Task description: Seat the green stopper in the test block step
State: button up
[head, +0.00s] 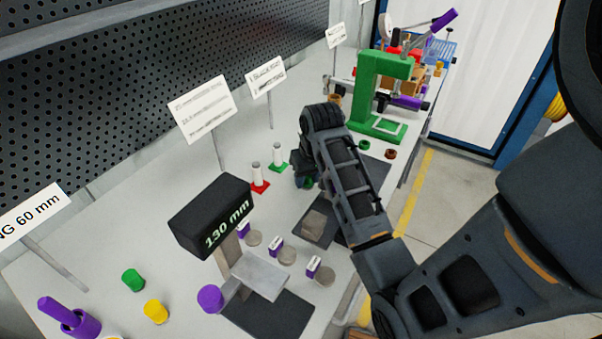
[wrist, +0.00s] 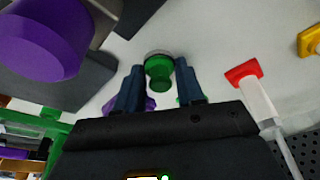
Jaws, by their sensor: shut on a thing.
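My gripper (wrist: 159,88) is shut on a green stopper (wrist: 158,70), which sits between its two dark fingers in the wrist view. A grey round piece (wrist: 157,53) shows just beyond the stopper; I cannot tell whether they touch. In the head view my gripper (head: 305,182) points down over the bench, with a bit of green (head: 309,183) showing at its tips; the arm hides most of it. A small grey block (head: 314,222) stands on a dark mat beside my arm. I cannot tell for sure which piece is the test block step.
A black block marked 130 mm (head: 212,215) stands tall at the middle left. Several grey discs lie by purple-and-white tags. Red-based (head: 260,178) and green-based (head: 278,158) white posts stand left of my gripper. A green frame (head: 370,95) stands behind. Coloured plugs lie front left.

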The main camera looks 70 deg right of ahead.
jog(key=shift+f, duration=0.3)
jog(key=o, duration=1)
